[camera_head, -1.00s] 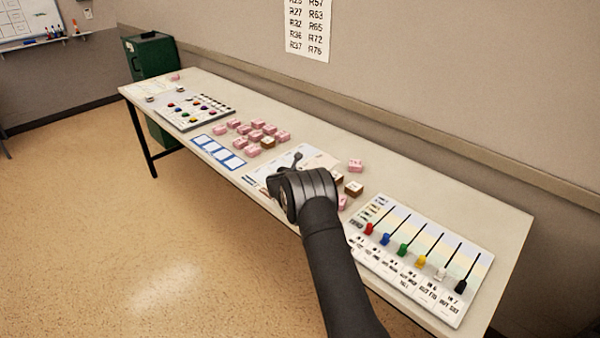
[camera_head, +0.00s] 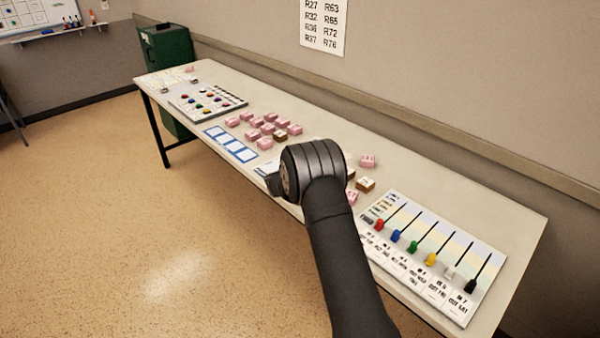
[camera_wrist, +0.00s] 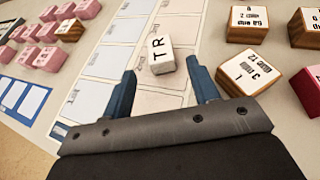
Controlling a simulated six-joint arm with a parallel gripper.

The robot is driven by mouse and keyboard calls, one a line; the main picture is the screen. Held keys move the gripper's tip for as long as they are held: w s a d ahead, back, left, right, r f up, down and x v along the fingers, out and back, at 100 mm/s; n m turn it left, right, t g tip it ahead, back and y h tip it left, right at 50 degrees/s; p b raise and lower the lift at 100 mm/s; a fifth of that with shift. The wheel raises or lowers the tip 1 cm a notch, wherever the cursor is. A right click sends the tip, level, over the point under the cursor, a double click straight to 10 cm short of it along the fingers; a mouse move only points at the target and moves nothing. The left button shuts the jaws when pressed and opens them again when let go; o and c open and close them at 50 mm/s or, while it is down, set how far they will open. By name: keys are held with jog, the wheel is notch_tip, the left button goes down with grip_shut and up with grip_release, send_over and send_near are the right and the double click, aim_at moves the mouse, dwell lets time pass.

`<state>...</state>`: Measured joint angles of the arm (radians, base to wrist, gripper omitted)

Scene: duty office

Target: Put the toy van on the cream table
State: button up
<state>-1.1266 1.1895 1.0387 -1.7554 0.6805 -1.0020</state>
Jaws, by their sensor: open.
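I cannot make out a toy van in either view. The long cream table (camera_head: 412,174) runs along the wall. My gripper (camera_wrist: 163,90) is open in the wrist view, with its two blue-grey fingers apart over a printed card (camera_wrist: 116,32). A small white block marked "TR" (camera_wrist: 162,56) lies on the card, just beyond the fingertips and roughly between them; nothing is clearly held. In the head view my wrist hides the fingers and this block.
Pink blocks (camera_head: 268,128) cluster left of my arm. Wooden blocks (camera_wrist: 249,72) sit close by the right finger. A slider board (camera_head: 430,255) fills the table's right part, and a board with coloured pieces (camera_head: 207,101) lies farther left. A green cabinet (camera_head: 166,52) stands behind the far end.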

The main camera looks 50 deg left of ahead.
jog(key=shift+v, duration=2.05)
jog(key=x, duration=1.2)
jog(key=shift+w+f, duration=0.1)
notch_tip(320, 180, up, 3)
jog(key=shift+f, duration=0.1)
jog(key=shift+r, duration=0.25)
jog(key=shift+f, duration=0.1)
